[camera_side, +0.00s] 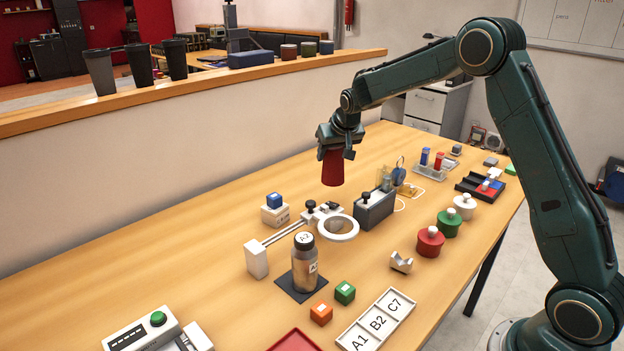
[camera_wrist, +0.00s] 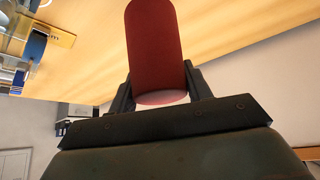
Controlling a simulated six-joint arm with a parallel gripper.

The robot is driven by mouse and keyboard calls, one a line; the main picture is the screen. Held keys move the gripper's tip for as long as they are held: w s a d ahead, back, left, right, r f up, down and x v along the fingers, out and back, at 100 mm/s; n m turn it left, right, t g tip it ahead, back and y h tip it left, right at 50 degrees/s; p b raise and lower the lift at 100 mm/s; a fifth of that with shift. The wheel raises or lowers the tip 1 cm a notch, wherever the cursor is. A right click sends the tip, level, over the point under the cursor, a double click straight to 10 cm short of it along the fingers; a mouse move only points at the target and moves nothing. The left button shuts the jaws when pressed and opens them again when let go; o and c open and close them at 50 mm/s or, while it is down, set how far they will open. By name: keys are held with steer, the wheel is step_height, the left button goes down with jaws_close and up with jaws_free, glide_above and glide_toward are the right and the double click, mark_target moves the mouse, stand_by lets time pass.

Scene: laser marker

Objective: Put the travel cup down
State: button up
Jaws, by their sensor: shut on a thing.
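The travel cup is a dark red, tapered cup (camera_side: 332,168). It hangs upright under my gripper (camera_side: 335,147), above the wooden table and apart from it. My gripper is shut on the cup. In the wrist view the cup (camera_wrist: 158,50) sits between the two dark fingers of my gripper (camera_wrist: 158,92), and a pale round end of it shows near the gripper. The fingers' exact contact with the cup is partly hidden in the side view.
A white ring on a stand (camera_side: 338,228) and a grey box with a black knob (camera_side: 374,208) stand below the cup in the picture. A labelled jar (camera_side: 305,265) is nearer. Black cups (camera_side: 100,72) stand on the ledge behind. Bare table lies left of the cup.

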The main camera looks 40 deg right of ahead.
mark_target(332, 176)
steer(key=shift+f, duration=4.1)
steer(key=shift+f, duration=0.15)
steer(key=o, duration=1.1)
steer(key=shift+c, duration=0.2)
steer(key=shift+s+a+r, duration=0.1)
steer(key=shift+s+r, duration=0.1)
steer(key=shift+r, duration=0.4)
steer(key=shift+v, duration=5.5)
